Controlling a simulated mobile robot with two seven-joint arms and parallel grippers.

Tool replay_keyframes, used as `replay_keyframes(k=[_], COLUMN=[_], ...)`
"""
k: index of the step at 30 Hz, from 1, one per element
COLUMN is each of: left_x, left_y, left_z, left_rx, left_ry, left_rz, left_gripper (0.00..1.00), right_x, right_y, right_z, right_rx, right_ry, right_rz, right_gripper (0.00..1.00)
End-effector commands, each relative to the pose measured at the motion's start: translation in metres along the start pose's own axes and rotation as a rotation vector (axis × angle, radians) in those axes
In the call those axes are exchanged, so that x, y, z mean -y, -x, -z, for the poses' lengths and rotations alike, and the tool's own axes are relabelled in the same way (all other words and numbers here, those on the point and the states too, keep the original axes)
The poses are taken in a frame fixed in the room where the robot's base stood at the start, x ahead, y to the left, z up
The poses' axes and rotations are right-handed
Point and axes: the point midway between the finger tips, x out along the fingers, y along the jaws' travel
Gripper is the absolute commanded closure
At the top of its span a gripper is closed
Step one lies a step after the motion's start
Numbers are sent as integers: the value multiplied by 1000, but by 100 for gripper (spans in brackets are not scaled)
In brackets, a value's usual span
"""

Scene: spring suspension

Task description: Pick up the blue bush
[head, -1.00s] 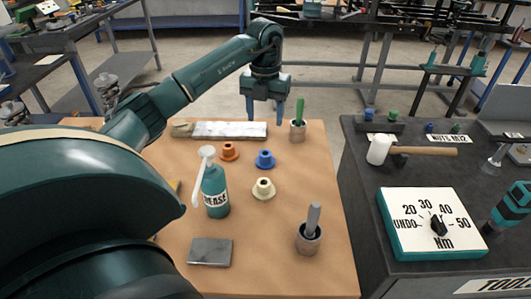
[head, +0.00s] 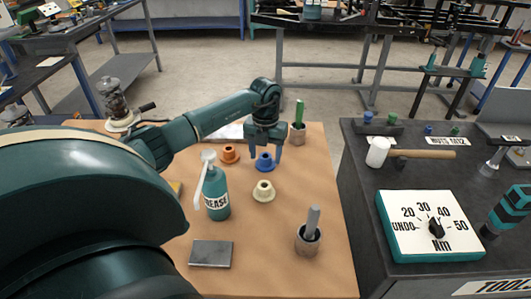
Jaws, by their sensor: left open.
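The blue bush (head: 264,163) stands upright on the wooden table (head: 277,268), a flanged ring with a hole in its top. My left gripper (head: 265,154) is open just over it, with one finger to each side of the bush. I cannot tell whether the fingers touch it. The orange bush (head: 229,154) stands to the left of the blue one. The cream bush (head: 263,191) stands nearer to me. My right gripper does not show in the head view.
A grease bottle (head: 216,192) stands left of the cream bush. A cup with a green-handled tool (head: 298,127) is close behind the gripper on the right. Another cup (head: 308,240) and a grey plate (head: 211,254) are nearer. A dark bench (head: 357,190) stands at the right.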

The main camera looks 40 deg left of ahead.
Motion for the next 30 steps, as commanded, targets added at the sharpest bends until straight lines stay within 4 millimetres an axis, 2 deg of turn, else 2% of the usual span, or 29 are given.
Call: replay_keyframes(k=[5,23,30], left_x=[0,0,0], left_y=[0,0,2], left_z=[0,0,0], left_rx=[0,0,1], left_ry=[0,0,0], left_rz=[0,0,1], left_gripper=[43,91,91], right_x=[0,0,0], right_y=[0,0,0], right_z=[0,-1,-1], right_rx=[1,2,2], right_ry=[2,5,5], right_rz=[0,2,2], right_gripper=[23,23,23])
